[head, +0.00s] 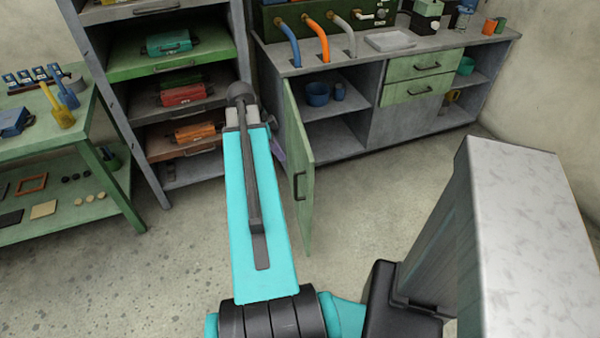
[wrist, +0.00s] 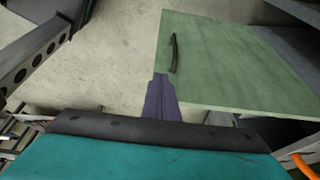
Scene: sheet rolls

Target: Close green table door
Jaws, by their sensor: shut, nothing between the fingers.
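The green table door (head: 297,170) stands swung open at the left end of the grey cabinet, its dark handle (head: 300,186) facing the room. In the wrist view the door (wrist: 235,62) fills the upper right, with the handle (wrist: 173,53) near its left edge. My gripper's purple fingers (wrist: 160,88) are shut and empty, and overlap the door's lower left corner in the picture. I cannot tell whether they touch it. In the head view, my arm hides most of my gripper (head: 278,150); a purple part shows just left of the door.
The open compartment holds a blue cup (head: 318,94). Green drawers (head: 420,78) are shut to its right. A shelf rack (head: 140,120) with coloured cases stands left of the door, and a green table (head: 100,150) farther left. The floor (head: 365,205) right of the door is clear.

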